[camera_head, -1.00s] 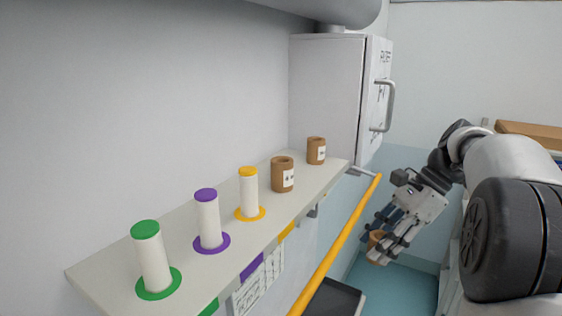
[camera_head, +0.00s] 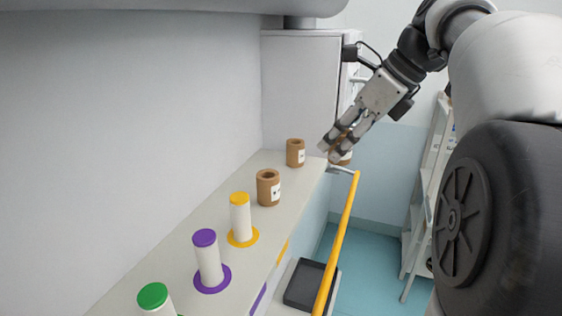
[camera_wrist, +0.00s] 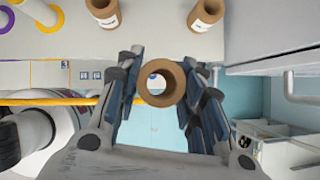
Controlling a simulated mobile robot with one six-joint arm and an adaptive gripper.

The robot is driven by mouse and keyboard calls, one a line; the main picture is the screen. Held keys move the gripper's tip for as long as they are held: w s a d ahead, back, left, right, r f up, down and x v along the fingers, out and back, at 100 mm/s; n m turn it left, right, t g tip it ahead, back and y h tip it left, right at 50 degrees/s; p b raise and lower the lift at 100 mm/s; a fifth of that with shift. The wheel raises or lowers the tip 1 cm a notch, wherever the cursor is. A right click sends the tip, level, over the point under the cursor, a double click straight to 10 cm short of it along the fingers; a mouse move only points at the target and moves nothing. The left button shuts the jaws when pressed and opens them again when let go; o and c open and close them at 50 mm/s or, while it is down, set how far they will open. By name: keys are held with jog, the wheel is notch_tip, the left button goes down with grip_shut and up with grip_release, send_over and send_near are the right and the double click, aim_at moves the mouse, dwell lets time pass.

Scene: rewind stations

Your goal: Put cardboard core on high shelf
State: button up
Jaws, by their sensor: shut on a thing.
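My gripper (camera_head: 334,150) is shut on a brown cardboard core (camera_wrist: 160,83), seen end-on between the fingers in the wrist view. In the head view the held core (camera_head: 343,157) is partly hidden behind the fingers, near the far right end of the high shelf (camera_head: 215,215). Two other cardboard cores stand upright on the shelf, a nearer one (camera_head: 268,188) and a farther one (camera_head: 295,153); both also show at the top of the wrist view. The held core is apart from them, beyond the shelf's front edge in the wrist view.
Spools with yellow (camera_head: 240,218), purple (camera_head: 208,260) and green (camera_head: 154,298) ends stand along the shelf. A yellow rail (camera_head: 340,240) runs in front of it. A white cabinet (camera_head: 302,90) stands at the far end. A dark tray (camera_head: 310,285) lies below.

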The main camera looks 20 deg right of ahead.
jog(key=w+a, duration=0.2)
jog(key=w+a+f, duration=0.1)
jog(key=w+a, duration=0.2)
jog(key=w+a+f, duration=0.1)
jog(key=w+a, duration=0.2)
jog(key=shift+w+a+f, duration=0.15)
jog(key=shift+w+f, duration=0.1)
jog(key=shift+s+f, duration=0.1)
jog(key=shift+f, duration=0.45)
notch_tip(320, 180, down, 3)
jog(key=shift+f+b, duration=0.15)
jog(key=shift+b, duration=0.15)
jog(key=shift+w+f, duration=0.2)
jog(key=shift+s+f, duration=0.1)
jog(key=o, duration=0.7)
jog(key=shift+c, duration=0.2)
